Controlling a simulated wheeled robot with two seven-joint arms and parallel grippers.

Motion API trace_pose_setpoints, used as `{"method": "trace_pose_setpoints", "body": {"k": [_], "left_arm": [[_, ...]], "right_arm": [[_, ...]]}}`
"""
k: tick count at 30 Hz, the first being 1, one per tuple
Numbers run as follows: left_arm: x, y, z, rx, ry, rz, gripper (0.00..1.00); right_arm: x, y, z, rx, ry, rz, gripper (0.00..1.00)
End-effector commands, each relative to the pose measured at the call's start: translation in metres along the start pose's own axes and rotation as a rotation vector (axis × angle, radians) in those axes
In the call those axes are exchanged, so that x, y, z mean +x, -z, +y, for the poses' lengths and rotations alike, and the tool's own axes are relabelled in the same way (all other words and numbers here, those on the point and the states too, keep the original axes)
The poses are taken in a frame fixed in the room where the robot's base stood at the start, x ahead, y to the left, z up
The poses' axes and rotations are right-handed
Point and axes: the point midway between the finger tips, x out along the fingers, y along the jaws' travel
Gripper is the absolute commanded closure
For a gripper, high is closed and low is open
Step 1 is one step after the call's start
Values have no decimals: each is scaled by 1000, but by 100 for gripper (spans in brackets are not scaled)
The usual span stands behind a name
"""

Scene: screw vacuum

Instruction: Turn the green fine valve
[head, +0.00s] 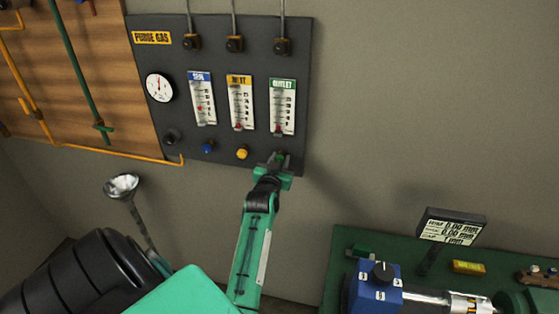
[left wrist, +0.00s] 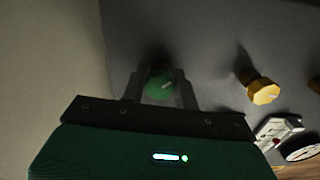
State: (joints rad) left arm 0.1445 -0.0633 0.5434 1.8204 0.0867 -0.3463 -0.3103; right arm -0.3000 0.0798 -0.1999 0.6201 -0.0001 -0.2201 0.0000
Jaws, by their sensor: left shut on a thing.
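The green fine valve is a small round green knob (left wrist: 159,86) with a pale mark on its face, at the lower right of the dark purge gas panel (head: 210,28). My left gripper (left wrist: 159,90) has one finger on each side of the knob and is shut on it. In the head view my left gripper (head: 276,163) reaches the panel below the green-labelled outlet flow meter (head: 283,106) and mostly hides the knob. My right gripper is not in view.
A yellow knob (head: 242,153) and a blue knob (head: 208,147) sit left of the gripper, below their flow meters. A round gauge (head: 159,87) is at the panel's left. A green bench with a blue device (head: 374,290) and a small display (head: 452,228) stands at lower right.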

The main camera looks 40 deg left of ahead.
Motion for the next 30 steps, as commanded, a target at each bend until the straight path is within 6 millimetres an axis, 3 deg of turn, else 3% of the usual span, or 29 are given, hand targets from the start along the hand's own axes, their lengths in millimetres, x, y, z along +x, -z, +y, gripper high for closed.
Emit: {"method": "trace_pose_setpoints", "body": {"k": [21,30], "left_arm": [[0,2,1,-600,1,1,93],[0,2,1,-771,1,1,93]], "right_arm": [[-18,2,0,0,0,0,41],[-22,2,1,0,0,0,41]]}}
